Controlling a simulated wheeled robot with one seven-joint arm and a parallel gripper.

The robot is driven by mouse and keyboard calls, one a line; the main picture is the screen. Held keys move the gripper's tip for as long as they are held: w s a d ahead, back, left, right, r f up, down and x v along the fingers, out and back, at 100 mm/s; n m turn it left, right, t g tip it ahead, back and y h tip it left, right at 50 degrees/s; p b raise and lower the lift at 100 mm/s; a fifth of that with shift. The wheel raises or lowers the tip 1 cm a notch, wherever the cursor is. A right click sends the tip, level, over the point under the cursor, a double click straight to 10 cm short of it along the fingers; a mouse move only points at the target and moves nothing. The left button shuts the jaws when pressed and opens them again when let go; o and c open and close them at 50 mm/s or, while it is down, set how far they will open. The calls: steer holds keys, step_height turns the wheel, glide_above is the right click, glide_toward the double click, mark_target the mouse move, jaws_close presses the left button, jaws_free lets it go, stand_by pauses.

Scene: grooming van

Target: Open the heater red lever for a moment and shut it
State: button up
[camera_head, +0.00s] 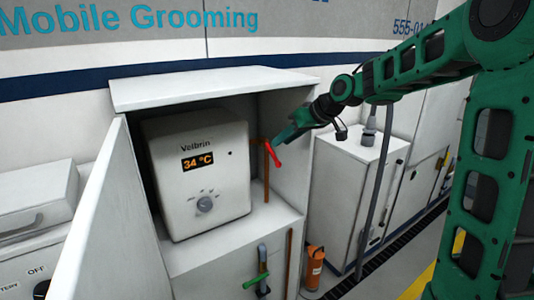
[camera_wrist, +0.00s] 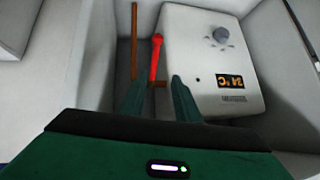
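The heater (camera_head: 200,175) is a white box reading 34 °C inside an open white cabinet; it also shows upside down in the wrist view (camera_wrist: 212,60). Its red lever (camera_head: 272,155) sits on copper piping at the heater's right side and slants down to the right. In the wrist view the red lever (camera_wrist: 156,58) points up the picture. My gripper (camera_head: 291,134) is at the lever. In the wrist view my gripper (camera_wrist: 158,88) is open, its fingers on either side of the lever's lower end, with a gap visible. In the head view the fingers partly overlap the lever's surroundings.
The cabinet door (camera_head: 112,225) stands open at left. Below are a green lever (camera_head: 256,281) and a blue-grey pipe (camera_head: 262,258). An orange cylinder (camera_head: 313,268) stands on the floor beside a white cabinet (camera_head: 345,190) at right. The cabinet wall and top closely surround my gripper.

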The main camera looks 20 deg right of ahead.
mark_target(271, 150)
steer(key=x, duration=0.5)
steer(key=d+x, duration=0.1)
steer(key=x, duration=0.2)
steer(key=shift+w+f, duration=0.3)
steer(key=shift+f, duration=0.05)
steer(key=shift+x, duration=0.85)
jaws_close()
